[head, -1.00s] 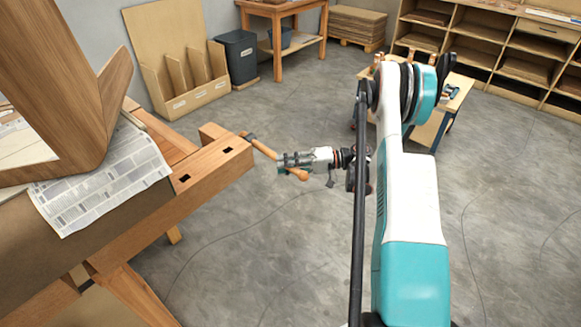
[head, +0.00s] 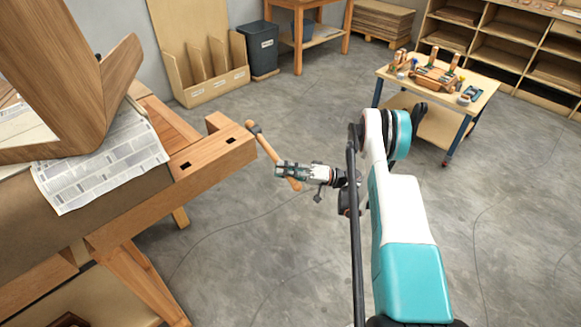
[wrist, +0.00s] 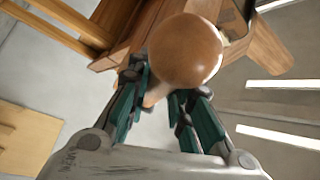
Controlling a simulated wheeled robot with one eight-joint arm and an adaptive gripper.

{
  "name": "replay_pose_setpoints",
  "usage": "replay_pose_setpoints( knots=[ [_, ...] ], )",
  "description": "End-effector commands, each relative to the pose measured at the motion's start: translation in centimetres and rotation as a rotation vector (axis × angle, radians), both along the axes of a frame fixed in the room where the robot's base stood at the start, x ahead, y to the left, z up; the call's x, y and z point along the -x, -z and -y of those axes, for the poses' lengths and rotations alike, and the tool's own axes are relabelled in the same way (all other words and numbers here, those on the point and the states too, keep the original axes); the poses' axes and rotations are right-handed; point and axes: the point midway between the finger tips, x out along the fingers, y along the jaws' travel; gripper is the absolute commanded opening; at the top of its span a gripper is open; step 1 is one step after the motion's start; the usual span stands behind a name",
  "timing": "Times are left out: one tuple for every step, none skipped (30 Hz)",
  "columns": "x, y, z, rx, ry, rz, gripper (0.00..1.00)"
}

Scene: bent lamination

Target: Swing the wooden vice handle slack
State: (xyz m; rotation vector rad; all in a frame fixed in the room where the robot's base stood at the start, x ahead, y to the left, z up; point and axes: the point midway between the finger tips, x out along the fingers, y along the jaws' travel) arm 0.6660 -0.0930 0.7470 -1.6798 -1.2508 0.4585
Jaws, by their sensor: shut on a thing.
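The wooden vice handle (head: 264,143) is a light brown bar through a dark metal screw head at the end of the workbench vice (head: 216,152). In the head view it slants down to the right. My gripper (head: 283,171) is shut on the handle near its lower end, coming from the right. In the wrist view the round knob of the handle (wrist: 186,50) is large and close, just beyond my gripper (wrist: 160,100), whose green-padded fingers sit on both sides of the bar. The finger contact is partly hidden by the knob.
Newspaper (head: 100,160) and a bent wooden piece (head: 85,100) lie on the workbench at left. A wheeled tool table (head: 470,108) stands at back right. A dark bin (head: 259,50) and shelves (head: 500,60) stand at the back.

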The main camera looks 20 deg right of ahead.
Motion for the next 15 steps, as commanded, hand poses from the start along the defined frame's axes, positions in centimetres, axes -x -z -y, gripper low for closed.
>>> replay_pose_setpoints(
  knots=[
    [-0.02, 0.05, -0.06, -0.001, 0.001, 0.001, 0.0],
    [-0.01, 0.05, -0.08, 0.0, 0.001, 0.002, 0.0],
    [-0.02, 0.05, -0.08, 0.0, 0.001, 0.002, 0.0],
    [-0.02, 0.05, -0.08, 0.0, 0.001, 0.002, 0.0],
    [-0.02, 0.05, -0.07, 0.0, 0.001, 0.002, 0.0],
    [-0.02, 0.05, -0.06, 0.0, 0.001, 0.002, 0.0],
    [-0.02, 0.05, -0.06, 0.0, 0.001, 0.002, 0.0],
    [-0.02, 0.04, -0.06, 0.0, 0.001, 0.002, 0.0],
    [-0.02, 0.04, -0.06, 0.0, 0.001, 0.002, 0.0],
    [-0.02, 0.04, -0.06, -0.001, 0.001, 0.001, 0.0],
    [-0.02, 0.04, -0.06, -0.001, 0.001, 0.001, 0.27],
    [-0.02, 0.04, -0.06, -0.001, 0.001, 0.001, 0.36],
    [-0.02, 0.04, -0.06, -0.001, 0.001, 0.001, 0.41],
    [-0.01, 0.03, -0.06, -0.001, 0.001, 0.001, 0.41],
    [-0.01, 0.03, -0.06, -0.001, 0.001, 0.001, 0.41]
  ],
)
